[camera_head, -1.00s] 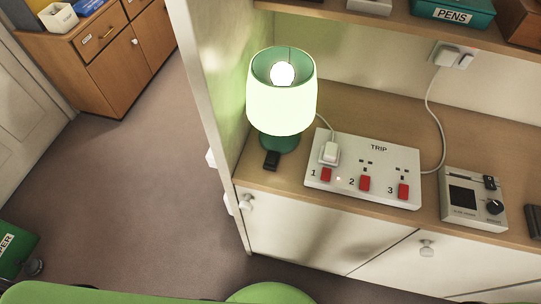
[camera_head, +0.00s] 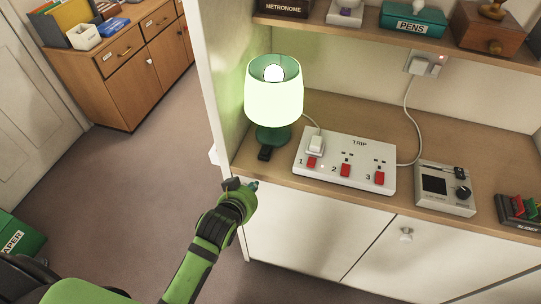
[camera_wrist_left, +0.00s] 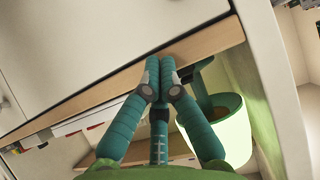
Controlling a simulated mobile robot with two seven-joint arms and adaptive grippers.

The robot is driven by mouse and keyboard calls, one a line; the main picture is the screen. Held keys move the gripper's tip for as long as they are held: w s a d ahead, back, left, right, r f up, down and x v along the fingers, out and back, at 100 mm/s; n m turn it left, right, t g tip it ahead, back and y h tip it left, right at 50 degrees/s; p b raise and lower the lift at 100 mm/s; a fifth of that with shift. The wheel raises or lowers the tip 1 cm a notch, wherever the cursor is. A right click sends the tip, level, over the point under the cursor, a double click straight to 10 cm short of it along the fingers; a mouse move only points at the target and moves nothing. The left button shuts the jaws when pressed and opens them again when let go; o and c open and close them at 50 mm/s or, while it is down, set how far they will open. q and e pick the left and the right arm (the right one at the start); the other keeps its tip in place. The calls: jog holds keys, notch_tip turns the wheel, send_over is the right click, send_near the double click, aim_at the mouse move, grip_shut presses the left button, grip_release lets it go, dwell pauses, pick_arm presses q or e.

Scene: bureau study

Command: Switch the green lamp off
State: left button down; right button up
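The green lamp (camera_head: 274,98) stands lit at the left end of the desk shelf, its bulb glowing inside the pale shade. A small black block (camera_head: 264,153) sits at the foot of its green base. A cord runs from the lamp to a white plug in socket 1 of the white TRIP power strip (camera_head: 345,160), which has three red switches. My left gripper (camera_head: 254,185) is at the shelf's front edge, below and in front of the lamp. In the left wrist view its fingertips (camera_wrist_left: 160,77) are together with nothing between them, and the lamp (camera_wrist_left: 228,122) shows beside them. My right gripper is out of view.
A grey device (camera_head: 445,188) with a knob stands right of the strip. A black rack (camera_head: 519,210) is at the far right. The upper shelf holds a PENS box (camera_head: 413,22). A white side panel (camera_head: 212,90) bounds the shelf's left.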

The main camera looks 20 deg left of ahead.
pick_arm(q)
notch_tip(320, 180, up, 13)
jog(key=t, duration=0.2)
jog(key=p, duration=0.2)
send_over(265, 150)
jog(key=s, duration=0.2)
jog(key=shift+f, duration=1.4)
jog(key=f, duration=0.1)
jog(key=a+f+p, duration=0.1)
jog(key=f, duration=0.1)
jog(key=shift+f+n, duration=0.2)
jog(key=shift+n, duration=0.2)
jog(key=shift+f, duration=0.5)
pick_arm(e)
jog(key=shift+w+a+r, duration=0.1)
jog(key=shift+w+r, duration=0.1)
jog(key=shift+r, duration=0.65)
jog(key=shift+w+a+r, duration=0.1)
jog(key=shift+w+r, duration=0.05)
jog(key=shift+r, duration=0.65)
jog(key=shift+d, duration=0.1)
